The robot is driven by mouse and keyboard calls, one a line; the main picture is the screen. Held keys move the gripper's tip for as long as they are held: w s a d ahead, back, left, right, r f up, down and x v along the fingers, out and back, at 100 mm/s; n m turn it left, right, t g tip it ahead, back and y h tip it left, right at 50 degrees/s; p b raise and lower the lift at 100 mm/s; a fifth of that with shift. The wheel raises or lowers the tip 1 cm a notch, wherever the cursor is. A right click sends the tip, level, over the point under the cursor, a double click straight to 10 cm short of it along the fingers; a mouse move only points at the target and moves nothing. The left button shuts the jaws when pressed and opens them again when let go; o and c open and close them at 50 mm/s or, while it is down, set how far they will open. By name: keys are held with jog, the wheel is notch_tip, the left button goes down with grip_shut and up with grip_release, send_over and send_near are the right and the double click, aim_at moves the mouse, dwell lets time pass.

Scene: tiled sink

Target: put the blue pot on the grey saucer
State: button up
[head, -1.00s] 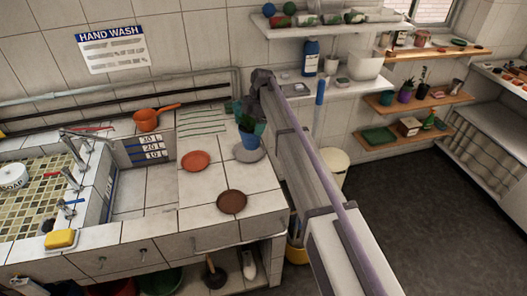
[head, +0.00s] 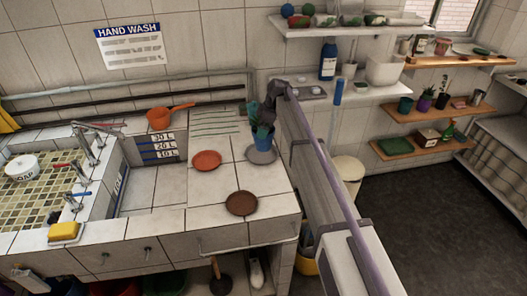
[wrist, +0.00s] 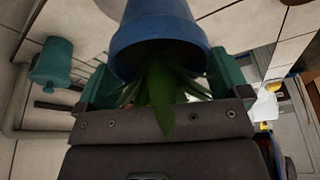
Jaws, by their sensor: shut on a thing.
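The blue pot (head: 262,140) holds a green plant and appears over the grey saucer (head: 261,156) in the head view. I cannot tell whether its base touches the saucer. My gripper (head: 262,118) is shut on the pot, with its teal fingers on either side. In the wrist view the pot (wrist: 158,35) fills the top middle, with its open rim and leaves facing the camera. The saucer cannot be made out in the wrist view.
An orange saucer (head: 206,160) and a brown saucer (head: 241,203) lie on the tiled counter nearby. The sink (head: 45,195) is at the left. Bare tiles lie between the saucers.

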notch_tip(320, 180, down, 7)
jog(key=b, duration=0.5)
jog(key=shift+r+p, duration=0.3)
jog(key=shift+r, duration=0.05)
jog(key=shift+f, duration=0.15)
jog(key=o, duration=1.1)
jog(key=shift+o, duration=0.4)
jog(key=shift+r, duration=0.3)
jog(key=p+v, duration=1.1)
jog(key=v, duration=0.1)
jog(key=shift+p, duration=0.4)
jog(key=shift+f, duration=0.15)
